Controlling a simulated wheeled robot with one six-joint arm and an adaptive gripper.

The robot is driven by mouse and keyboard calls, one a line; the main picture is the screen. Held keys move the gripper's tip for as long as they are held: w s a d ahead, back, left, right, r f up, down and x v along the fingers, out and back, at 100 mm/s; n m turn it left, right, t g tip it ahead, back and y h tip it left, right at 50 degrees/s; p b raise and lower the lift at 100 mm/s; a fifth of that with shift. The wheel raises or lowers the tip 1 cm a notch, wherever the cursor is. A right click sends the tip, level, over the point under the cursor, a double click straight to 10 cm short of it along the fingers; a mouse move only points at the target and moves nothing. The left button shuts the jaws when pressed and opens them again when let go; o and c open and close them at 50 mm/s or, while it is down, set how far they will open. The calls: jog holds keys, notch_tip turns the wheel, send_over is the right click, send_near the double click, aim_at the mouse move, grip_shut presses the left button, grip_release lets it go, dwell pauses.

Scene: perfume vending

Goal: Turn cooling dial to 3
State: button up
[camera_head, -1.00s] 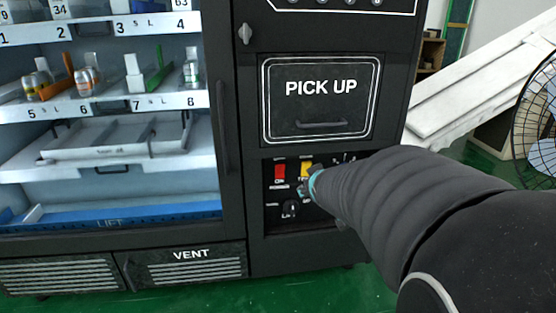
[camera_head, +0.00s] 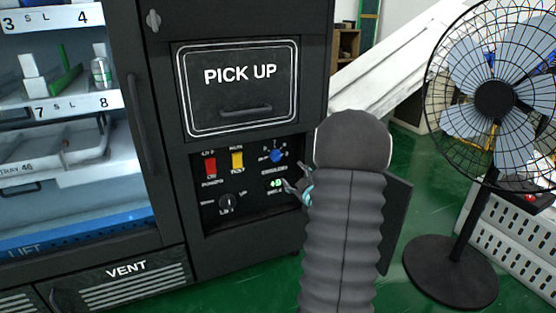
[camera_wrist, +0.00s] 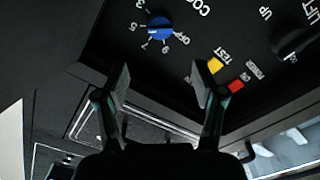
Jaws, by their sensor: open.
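The blue cooling dial (camera_head: 276,156) sits at the upper right of the black control panel (camera_head: 255,207), under the pick-up door. In the wrist view the dial (camera_wrist: 160,27) shows upside down at the top, ringed by small white marks with OFF at its lower right. I cannot tell its exact setting. My gripper (camera_wrist: 163,85) is open and empty, its fingers apart and below the dial in that picture, not around it. In the head view my gripper (camera_head: 304,186) is close to the panel's right side, lower right of the dial, partly hidden by my arm.
A red switch (camera_head: 210,166), a yellow test switch (camera_head: 237,161) and a black lift knob (camera_head: 227,203) share the panel. The pick-up door (camera_head: 240,88) is above. A standing fan (camera_head: 494,100) is at right.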

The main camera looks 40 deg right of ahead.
aim_at(278, 158)
jog(key=p+x, duration=0.1)
jog(key=x, duration=1.1)
jog(key=shift+w+d, duration=0.1)
jog(key=shift+w, duration=0.3)
jog(key=c, duration=1.1)
